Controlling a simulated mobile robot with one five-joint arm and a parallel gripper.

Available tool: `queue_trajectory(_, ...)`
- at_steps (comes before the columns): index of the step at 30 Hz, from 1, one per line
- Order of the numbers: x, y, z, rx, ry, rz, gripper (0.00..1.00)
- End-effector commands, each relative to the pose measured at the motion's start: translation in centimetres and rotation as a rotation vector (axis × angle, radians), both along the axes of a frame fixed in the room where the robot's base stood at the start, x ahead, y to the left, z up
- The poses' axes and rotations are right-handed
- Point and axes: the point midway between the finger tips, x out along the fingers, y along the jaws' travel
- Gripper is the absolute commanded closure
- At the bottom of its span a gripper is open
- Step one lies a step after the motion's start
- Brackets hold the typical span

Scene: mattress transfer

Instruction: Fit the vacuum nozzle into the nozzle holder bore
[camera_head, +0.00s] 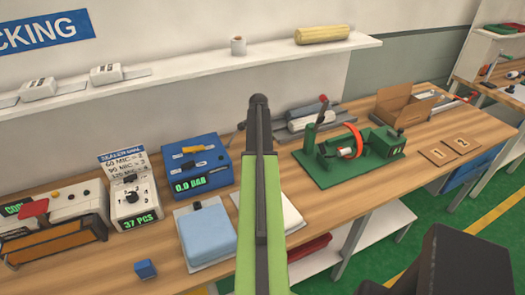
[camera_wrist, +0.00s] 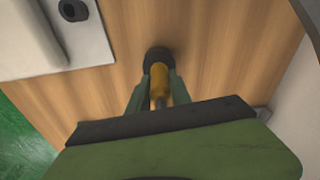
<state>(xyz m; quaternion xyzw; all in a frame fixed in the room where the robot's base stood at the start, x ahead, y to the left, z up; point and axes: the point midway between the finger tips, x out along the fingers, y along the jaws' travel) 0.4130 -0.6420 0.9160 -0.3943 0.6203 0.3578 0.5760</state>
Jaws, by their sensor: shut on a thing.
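My gripper (camera_wrist: 158,88) shows in the wrist view, its two green fingers shut on a yellow cylinder with a wide black round end, which looks like the vacuum nozzle (camera_wrist: 159,78). The black end points away from the gripper, over the wooden tabletop. At the upper left of the wrist view, a dark round fitting (camera_wrist: 73,10) with a hollow-looking middle stands on a pale plate; it may be the nozzle holder bore, but I cannot be sure. The nozzle is apart from it, to its right and lower in the picture. In the head view my arm hides the gripper and nozzle.
The wooden bench (camera_head: 335,205) carries a blue pad (camera_head: 207,237) on a pale plate, a blue display box (camera_head: 197,170), a dial box (camera_head: 136,203) and a green fixture with a red ring (camera_head: 352,140). A small blue cube (camera_head: 146,269) lies near the front edge.

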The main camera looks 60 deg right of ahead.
Motion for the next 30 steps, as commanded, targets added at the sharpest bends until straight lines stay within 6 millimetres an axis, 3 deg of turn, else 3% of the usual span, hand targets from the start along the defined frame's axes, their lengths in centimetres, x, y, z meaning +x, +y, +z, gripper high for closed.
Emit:
queue_trajectory(21,0.0,0.0,-1.2,0.0,0.0,0.0,1.0)
queue_trajectory(22,0.0,0.0,-1.1,0.0,0.0,0.0,0.74)
queue_trajectory(27,0.0,0.0,-1.1,0.0,0.0,0.0,0.51)
queue_trajectory(30,0.1,0.0,-1.1,0.0,0.0,0.001,0.5)
